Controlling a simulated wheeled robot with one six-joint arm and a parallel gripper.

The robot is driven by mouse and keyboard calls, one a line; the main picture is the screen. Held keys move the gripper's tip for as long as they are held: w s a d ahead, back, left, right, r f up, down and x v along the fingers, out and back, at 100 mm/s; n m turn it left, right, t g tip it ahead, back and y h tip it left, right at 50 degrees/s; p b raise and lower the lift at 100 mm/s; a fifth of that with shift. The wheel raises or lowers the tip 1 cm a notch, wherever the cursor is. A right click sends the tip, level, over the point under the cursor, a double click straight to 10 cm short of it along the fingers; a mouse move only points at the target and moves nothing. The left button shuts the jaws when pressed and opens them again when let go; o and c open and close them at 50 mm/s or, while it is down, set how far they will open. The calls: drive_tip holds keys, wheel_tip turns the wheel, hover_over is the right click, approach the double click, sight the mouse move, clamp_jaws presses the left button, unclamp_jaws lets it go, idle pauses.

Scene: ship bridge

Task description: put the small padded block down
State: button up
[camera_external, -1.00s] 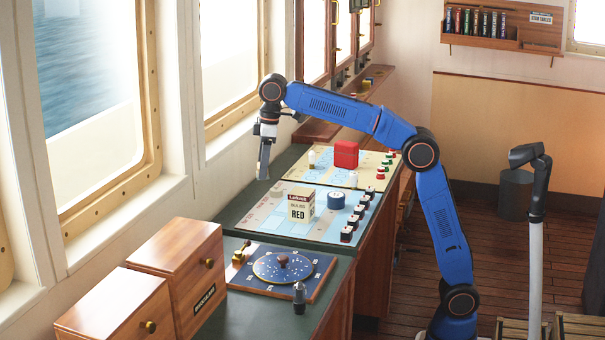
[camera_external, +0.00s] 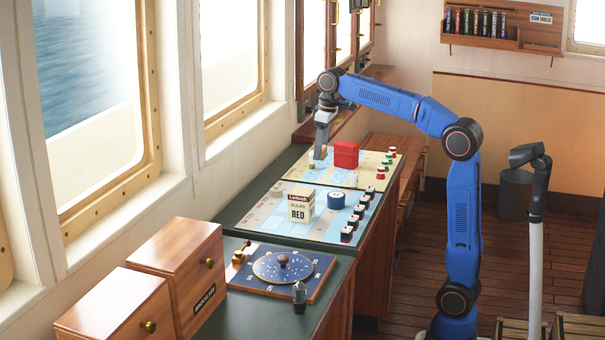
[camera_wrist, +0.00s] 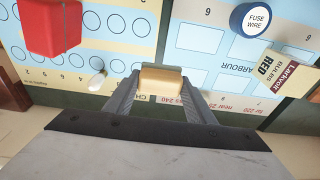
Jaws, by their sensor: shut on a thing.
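My gripper (camera_wrist: 160,90) is shut on a small padded block (camera_wrist: 162,80), a tan, soft-edged piece held between the two fingertips. In the outside view my gripper (camera_external: 319,156) points down over the left part of the far cream panel.
A red box (camera_external: 346,154) stands close to the right of my gripper. A small white peg (camera_wrist: 96,82) is nearby. A blue fuse wire tin (camera_external: 336,200) and a bulbs carton (camera_external: 301,206) stand on the nearer blue panel. Clear panel surface lies between them.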

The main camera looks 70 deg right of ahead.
sight(319, 186)
drive_tip(key=shift+s+d+f, duration=0.15)
drive_tip(key=shift+f, duration=4.85)
drive_tip(key=shift+f, duration=0.3)
drive_tip(key=o, duration=1)
drive_tip(key=shift+o, duration=0.2)
drive_tip(key=shift+r, duration=0.1)
drive_tip(key=r, duration=0.3)
drive_tip(key=s+r, duration=0.1)
drive_tip(key=r, duration=0.7)
drive_tip(key=shift+s+r, duration=0.15)
drive_tip(key=shift+s, duration=0.1)
drive_tip(key=shift+s+r, duration=0.1)
drive_tip(key=shift+r, duration=0.4)
